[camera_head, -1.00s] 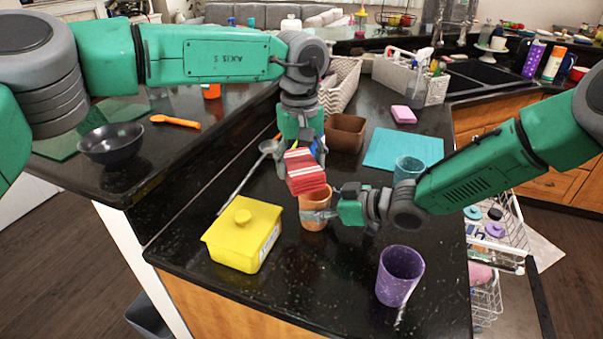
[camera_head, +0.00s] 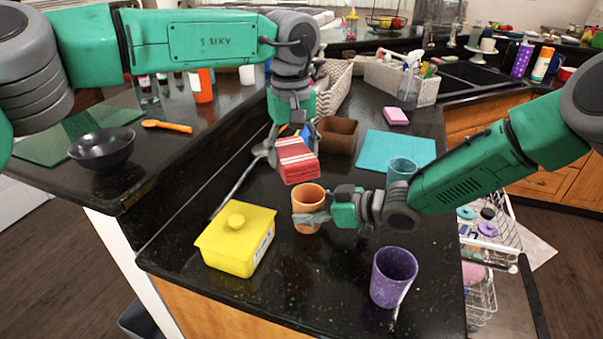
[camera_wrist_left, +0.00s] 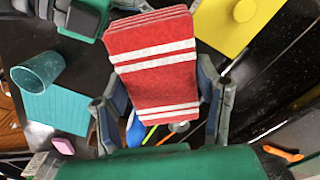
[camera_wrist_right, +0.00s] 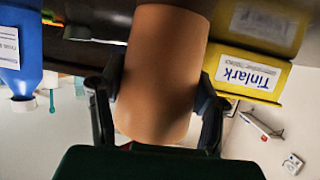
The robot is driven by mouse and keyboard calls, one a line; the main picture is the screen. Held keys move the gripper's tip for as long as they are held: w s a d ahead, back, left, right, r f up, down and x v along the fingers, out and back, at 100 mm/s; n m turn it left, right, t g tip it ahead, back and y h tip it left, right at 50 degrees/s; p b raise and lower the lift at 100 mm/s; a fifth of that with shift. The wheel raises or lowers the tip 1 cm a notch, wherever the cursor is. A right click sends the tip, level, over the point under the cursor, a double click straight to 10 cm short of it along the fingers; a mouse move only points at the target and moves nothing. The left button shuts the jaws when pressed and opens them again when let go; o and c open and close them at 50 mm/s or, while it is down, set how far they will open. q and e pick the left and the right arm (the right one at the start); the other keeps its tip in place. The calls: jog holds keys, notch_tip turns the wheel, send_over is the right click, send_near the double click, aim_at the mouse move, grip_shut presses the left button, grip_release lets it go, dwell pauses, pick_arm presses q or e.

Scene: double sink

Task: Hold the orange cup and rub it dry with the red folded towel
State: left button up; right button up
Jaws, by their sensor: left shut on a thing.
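The orange cup (camera_head: 307,212) stands on the black counter in the head view, and fills the middle of the right wrist view (camera_wrist_right: 162,75). My right gripper (camera_head: 312,217) has its fingers on both sides of the cup and appears shut on it. The red folded towel with white stripes (camera_head: 297,162) is in my left gripper (camera_head: 290,147), above and slightly left of the cup. The left wrist view shows the towel (camera_wrist_left: 155,70) between both fingers. In the head view the towel looks apart from the cup.
A yellow lidded box (camera_head: 235,240) stands left of the cup, a purple cup (camera_head: 393,277) to the front right. A brown container (camera_head: 337,135) is behind the towel. The counter's front edge is close.

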jog(key=shift+o, duration=1.2)
